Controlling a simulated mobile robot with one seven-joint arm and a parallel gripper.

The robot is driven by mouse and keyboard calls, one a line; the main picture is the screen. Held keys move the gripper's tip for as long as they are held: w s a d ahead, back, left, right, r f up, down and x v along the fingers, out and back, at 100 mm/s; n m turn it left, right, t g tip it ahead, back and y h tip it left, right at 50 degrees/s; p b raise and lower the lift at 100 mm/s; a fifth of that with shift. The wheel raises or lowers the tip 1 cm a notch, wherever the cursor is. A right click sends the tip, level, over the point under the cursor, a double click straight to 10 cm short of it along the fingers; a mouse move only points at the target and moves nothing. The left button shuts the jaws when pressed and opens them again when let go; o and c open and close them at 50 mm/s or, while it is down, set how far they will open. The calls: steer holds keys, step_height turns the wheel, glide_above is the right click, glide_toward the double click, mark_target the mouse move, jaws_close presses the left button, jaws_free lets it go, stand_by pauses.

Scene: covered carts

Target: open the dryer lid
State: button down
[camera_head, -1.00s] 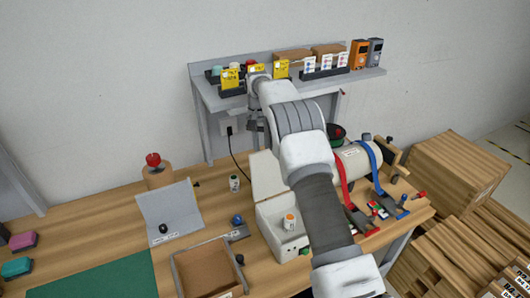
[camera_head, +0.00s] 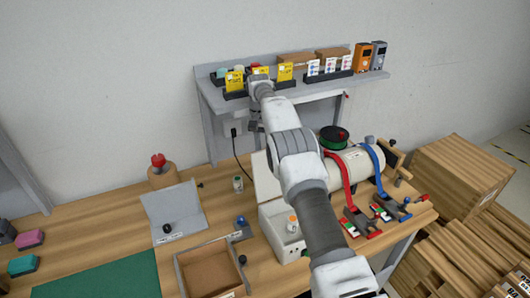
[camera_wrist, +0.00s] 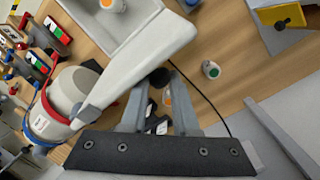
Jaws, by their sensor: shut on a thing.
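The dryer is a pale box (camera_head: 272,222) on the bench, with its lid (camera_head: 264,178) standing up at its back edge. An orange-and-white jar (camera_head: 292,223) sits inside it. My gripper (camera_head: 255,127) is behind and above the lid, small and partly hidden by my wrist. In the wrist view, the lid (camera_wrist: 130,68) slants across the picture beside the open box (camera_wrist: 135,30). A black knob (camera_wrist: 159,78) on the lid sits between the fingertips of my gripper (camera_wrist: 158,85), which is shut on it.
A shelf (camera_head: 215,100) with cards and boxes stands behind the gripper. A second jar (camera_head: 238,184) is on the bench left of the lid. A white cylinder with red and blue straps (camera_head: 357,165) lies to the right. An open brown tray (camera_head: 210,270) is in front.

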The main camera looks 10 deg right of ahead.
steer(key=shift+a+f, duration=0.3)
steer(key=shift+a, duration=0.25)
steer(key=c, duration=1)
jaws_free()
steer(key=shift+w, duration=0.1)
steer(key=shift+c, duration=0.2)
steer(key=o, duration=0.4)
steer(key=shift+w+a+f, duration=0.15)
steer(key=shift+w+f, duration=0.05)
steer(key=shift+w, duration=0.05)
steer(key=shift+o, duration=0.2)
steer(key=shift+r, duration=0.15)
steer(key=shift+d+r, duration=0.15)
steer(key=shift+d, duration=0.15)
steer(key=r, duration=0.1)
steer(key=r+b, duration=0.1)
steer(key=d+r+b, duration=0.1)
steer(key=r, duration=0.1)
steer(key=shift+s, duration=0.25)
steer(key=s+d+r+b, duration=0.4)
steer(key=d+r, duration=0.3)
steer(key=d, duration=0.2)
steer(key=shift+s+d, duration=0.25)
steer(key=shift+s, duration=0.15)
